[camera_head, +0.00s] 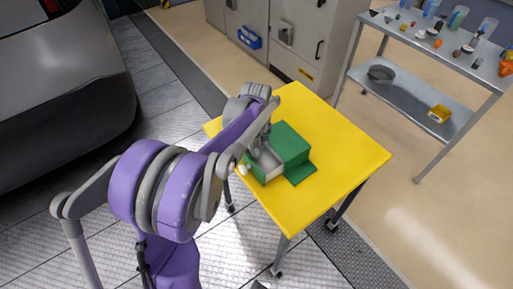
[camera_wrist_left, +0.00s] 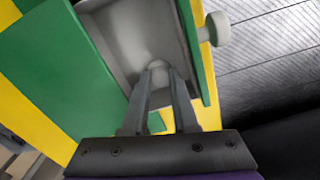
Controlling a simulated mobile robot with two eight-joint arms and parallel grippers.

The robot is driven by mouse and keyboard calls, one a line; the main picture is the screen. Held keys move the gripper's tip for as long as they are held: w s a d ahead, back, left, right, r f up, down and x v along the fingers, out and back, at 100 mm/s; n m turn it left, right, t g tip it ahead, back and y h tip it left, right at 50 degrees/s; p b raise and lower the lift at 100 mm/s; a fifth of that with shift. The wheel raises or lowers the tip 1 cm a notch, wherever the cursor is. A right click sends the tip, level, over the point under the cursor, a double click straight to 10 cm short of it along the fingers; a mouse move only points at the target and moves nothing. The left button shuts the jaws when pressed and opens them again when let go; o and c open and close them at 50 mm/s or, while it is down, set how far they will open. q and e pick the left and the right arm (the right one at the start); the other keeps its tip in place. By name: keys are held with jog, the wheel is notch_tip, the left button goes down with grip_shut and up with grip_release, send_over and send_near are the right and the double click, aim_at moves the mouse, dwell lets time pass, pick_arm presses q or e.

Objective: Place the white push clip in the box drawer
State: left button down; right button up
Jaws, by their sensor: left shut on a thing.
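The green box (camera_head: 290,143) stands on the yellow table with its drawer (camera_head: 272,168) pulled out. The grey drawer inside and its green front also show in the left wrist view (camera_wrist_left: 128,38). A white round knob (camera_head: 243,169) sticks out from the drawer front; it also shows in the left wrist view (camera_wrist_left: 217,28). My left gripper (camera_wrist_left: 159,72) points down into the open drawer, its fingers nearly together at the tips. They are shut on a small pale piece, seemingly the white push clip (camera_wrist_left: 157,64), mostly hidden by the fingers. My right gripper is not in view.
The yellow table (camera_head: 340,150) is bare around the box. A metal shelf cart (camera_head: 410,95) with several small items stands at the back right. Grey cabinets (camera_head: 290,40) stand behind, and a dark car (camera_head: 60,80) is at the left.

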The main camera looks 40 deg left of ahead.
aim_at(256, 151)
pick_arm(q)
jog(key=c, duration=1)
grip_release()
jog(key=shift+r, duration=0.5)
notch_tip(256, 151, up, 11)
jog(key=p, duration=0.2)
jog(key=s+d+f+m+t, duration=0.1)
jog(key=s+d+f+m, duration=0.2)
jog(key=s+d+m, duration=0.1)
jog(key=s+d+f+m+t, duration=0.2)
jog(key=s+d+f+m, duration=0.1)
jog(key=s+d, duration=0.4)
jog(key=s+d+f+m+t, duration=0.2)
jog(key=s+d+f+m, duration=0.1)
jog(key=s+d, duration=0.3)
jog(key=shift+s+d+m, duration=0.15)
jog(key=shift+d+m, duration=0.1)
jog(key=shift+m, duration=0.65)
